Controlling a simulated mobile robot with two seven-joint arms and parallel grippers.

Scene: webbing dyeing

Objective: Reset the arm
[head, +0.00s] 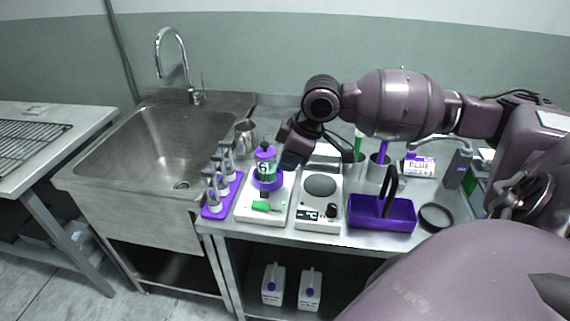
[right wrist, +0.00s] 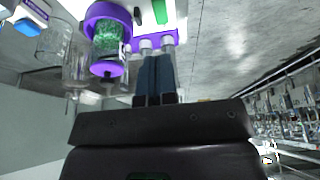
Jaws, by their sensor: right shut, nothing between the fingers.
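My right arm reaches in from the right over the bench. Its gripper (head: 290,160) is shut and empty, with the fingers pointing down, just right of a purple-capped jar with green contents (head: 265,160). The jar stands on a white device (head: 250,212). In the right wrist view the closed dark fingers (right wrist: 157,75) show beside the same jar (right wrist: 110,42), with nothing between them. A gap between fingers and jar shows in that view. My left gripper is not in view.
A purple rack (head: 222,205) with several small bottles stands left of the device. A white scale (head: 320,212) and a purple tray (head: 381,225) stand to its right. A metal cup (head: 245,133) is behind, near the sink (head: 165,145). Two white jugs (head: 273,285) are below.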

